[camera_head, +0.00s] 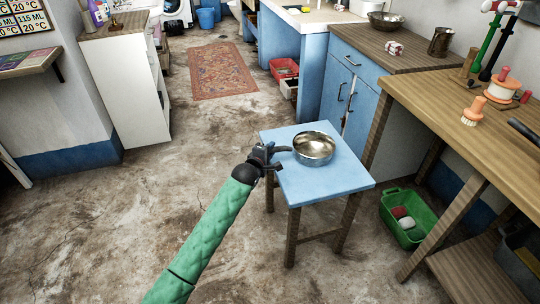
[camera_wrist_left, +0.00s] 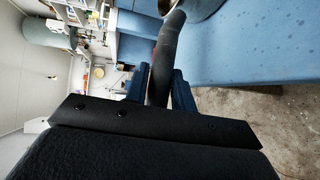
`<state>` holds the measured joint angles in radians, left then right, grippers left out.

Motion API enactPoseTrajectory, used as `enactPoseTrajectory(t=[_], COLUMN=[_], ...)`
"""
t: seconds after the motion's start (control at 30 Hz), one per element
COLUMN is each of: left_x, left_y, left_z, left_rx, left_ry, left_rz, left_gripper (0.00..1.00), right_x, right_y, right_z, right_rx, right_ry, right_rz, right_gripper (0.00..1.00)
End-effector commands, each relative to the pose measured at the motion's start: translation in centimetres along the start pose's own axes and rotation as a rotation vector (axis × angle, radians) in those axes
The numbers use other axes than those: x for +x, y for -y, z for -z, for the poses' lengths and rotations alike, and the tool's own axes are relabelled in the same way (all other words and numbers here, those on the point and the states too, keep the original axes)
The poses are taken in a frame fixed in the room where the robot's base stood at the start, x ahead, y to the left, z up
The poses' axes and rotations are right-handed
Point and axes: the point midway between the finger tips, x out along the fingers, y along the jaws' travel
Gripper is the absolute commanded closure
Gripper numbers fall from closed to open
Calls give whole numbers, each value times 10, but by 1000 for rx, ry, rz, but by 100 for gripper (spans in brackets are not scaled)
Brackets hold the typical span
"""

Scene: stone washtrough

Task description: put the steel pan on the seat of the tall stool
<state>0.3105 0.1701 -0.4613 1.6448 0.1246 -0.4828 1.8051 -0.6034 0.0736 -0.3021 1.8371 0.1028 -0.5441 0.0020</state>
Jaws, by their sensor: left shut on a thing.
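The steel pan (camera_head: 314,148) is a round shiny bowl shape with a dark handle. It is upright over the back half of the light blue seat of the tall stool (camera_head: 325,184), which has brown wooden legs. I cannot tell whether its base touches the seat. My left gripper (camera_head: 271,151) is at the seat's left edge, shut on the pan's handle. The left wrist view shows the dark handle (camera_wrist_left: 168,50) between the blue fingers (camera_wrist_left: 160,88) and a bit of the pan (camera_wrist_left: 203,8) at the top. My right gripper is not in view.
A wooden workbench (camera_head: 450,105) with brushes stands right of the stool. A green crate (camera_head: 405,222) is on the floor beneath it. A blue cabinet (camera_head: 350,85) with a wooden top stands behind the stool. The floor at left is clear.

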Motion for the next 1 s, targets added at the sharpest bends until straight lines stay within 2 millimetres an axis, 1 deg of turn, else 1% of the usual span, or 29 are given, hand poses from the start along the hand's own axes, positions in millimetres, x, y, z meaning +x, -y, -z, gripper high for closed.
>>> enactPoseTrajectory(t=[0.27, 0.3, 0.4, 0.7, 0.77, 0.87, 1.0], left_x=[0, 0, 0, 0, -3, -11, -33], left_y=[-1, 1, 0, -1, 0, -1, 0], left_z=[0, 0, 0, 0, 0, 0, 0], left_rx=[0, 0, 1, 1, 0, 0, -2], left_ry=[0, 0, 0, 0, 0, 0, 0], left_rz=[0, 1, 1, 0, 1, 0, 1], left_gripper=[100, 71, 53, 53, 53, 53, 53], right_x=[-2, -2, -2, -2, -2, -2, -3], right_y=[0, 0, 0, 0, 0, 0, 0], right_z=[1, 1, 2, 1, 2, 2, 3], right_rx=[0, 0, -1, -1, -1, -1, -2], right_ry=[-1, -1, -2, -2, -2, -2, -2], right_rz=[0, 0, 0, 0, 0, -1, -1], right_gripper=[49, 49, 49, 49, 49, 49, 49])
